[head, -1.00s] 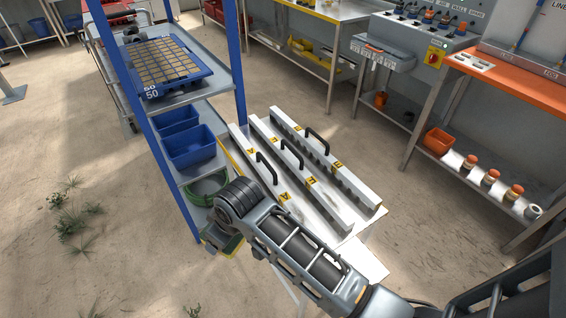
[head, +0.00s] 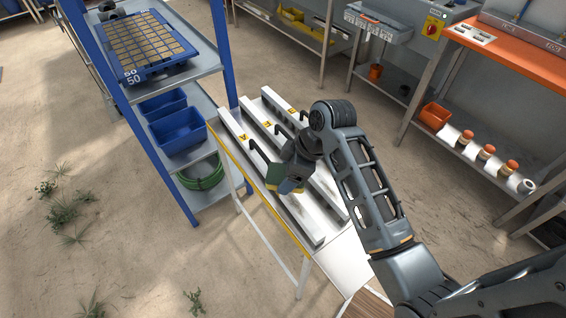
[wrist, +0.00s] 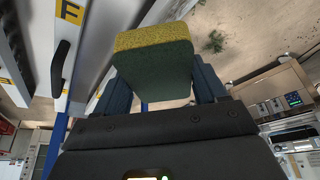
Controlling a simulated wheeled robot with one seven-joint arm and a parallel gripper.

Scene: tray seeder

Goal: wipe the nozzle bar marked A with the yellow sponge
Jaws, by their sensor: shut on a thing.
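Three pale nozzle bars with black handles and yellow letter tags lie side by side on a stand: left (head: 302,219), middle (head: 324,184) and right (head: 277,101). Their tags are too small to read surely in the head view. In the wrist view a bar tagged F (wrist: 92,45) lies left of the sponge; another tag at the left edge is cut off. My gripper (head: 284,182) is shut on the yellow sponge (wrist: 153,62), yellow on one face and dark green on the side. It is over the left bar, near its handle; I cannot tell whether the sponge touches.
A blue-posted shelf (head: 196,74) with a seed tray (head: 135,77), blue bins (head: 178,135) and a green hose coil (head: 203,180) stands close on the left. An orange bench (head: 510,60) is at the right. Open sandy floor lies at the front left.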

